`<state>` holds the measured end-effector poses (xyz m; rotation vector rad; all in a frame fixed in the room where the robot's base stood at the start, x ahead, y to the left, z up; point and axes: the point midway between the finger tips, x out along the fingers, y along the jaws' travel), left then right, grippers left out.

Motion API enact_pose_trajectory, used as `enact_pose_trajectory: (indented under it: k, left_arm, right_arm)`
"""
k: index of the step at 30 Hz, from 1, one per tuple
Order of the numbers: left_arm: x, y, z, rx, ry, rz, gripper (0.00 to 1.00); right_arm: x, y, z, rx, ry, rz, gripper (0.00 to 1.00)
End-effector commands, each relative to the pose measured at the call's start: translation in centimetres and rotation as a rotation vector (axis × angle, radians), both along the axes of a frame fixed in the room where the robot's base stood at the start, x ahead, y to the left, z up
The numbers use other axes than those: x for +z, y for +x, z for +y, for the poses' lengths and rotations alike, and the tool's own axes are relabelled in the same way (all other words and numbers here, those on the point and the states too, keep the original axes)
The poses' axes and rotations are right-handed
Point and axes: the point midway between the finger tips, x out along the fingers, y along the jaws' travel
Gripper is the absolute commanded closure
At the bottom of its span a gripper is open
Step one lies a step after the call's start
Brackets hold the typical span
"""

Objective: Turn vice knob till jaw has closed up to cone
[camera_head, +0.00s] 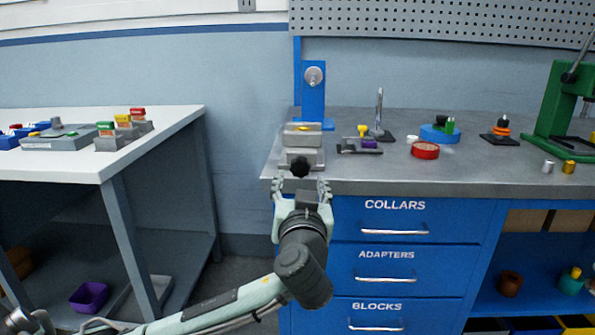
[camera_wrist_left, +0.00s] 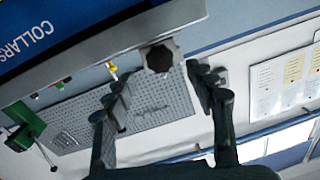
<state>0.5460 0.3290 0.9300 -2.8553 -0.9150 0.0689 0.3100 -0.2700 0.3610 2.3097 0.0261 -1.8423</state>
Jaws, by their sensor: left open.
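The grey vice (camera_head: 303,157) stands at the left front edge of the metal bench. Its dark lobed knob (camera_head: 300,168) faces me, and the knob also shows in the left wrist view (camera_wrist_left: 160,57). A small yellow piece at the top of the vice (camera_head: 304,128) may be the cone; its shape and the jaw gap are too small to tell. My left gripper (camera_head: 300,184) is open and empty, just in front of the knob. In the left wrist view its fingers (camera_wrist_left: 160,82) lie either side of the knob, apart from it. My right gripper is not in view.
A blue upright bracket (camera_head: 313,95) stands behind the vice. A grey fixture with yellow and purple parts (camera_head: 360,145) is to its right. A red disc (camera_head: 425,151) and green press (camera_head: 560,110) are farther right. Drawers lie below the bench edge.

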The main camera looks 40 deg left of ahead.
Motion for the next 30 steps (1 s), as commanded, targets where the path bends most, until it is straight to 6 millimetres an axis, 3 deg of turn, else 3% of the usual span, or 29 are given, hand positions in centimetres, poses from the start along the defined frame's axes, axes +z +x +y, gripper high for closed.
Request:
enact_pose_trajectory:
  k: [9, 20, 30]
  left_arm:
    - [0.1, 3.7, 2.7, 0.002, 0.002, 0.000, 0.44]
    - [0.0, 4.3, 3.0, 0.000, -0.001, -0.001, 0.44]
    - [0.0, 4.2, 3.0, 0.000, -0.001, -0.001, 0.85]
  right_arm:
    - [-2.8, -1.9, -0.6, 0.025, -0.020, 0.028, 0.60]
    - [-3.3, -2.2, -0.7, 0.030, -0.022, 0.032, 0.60]
    - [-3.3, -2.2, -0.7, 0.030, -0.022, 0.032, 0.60]
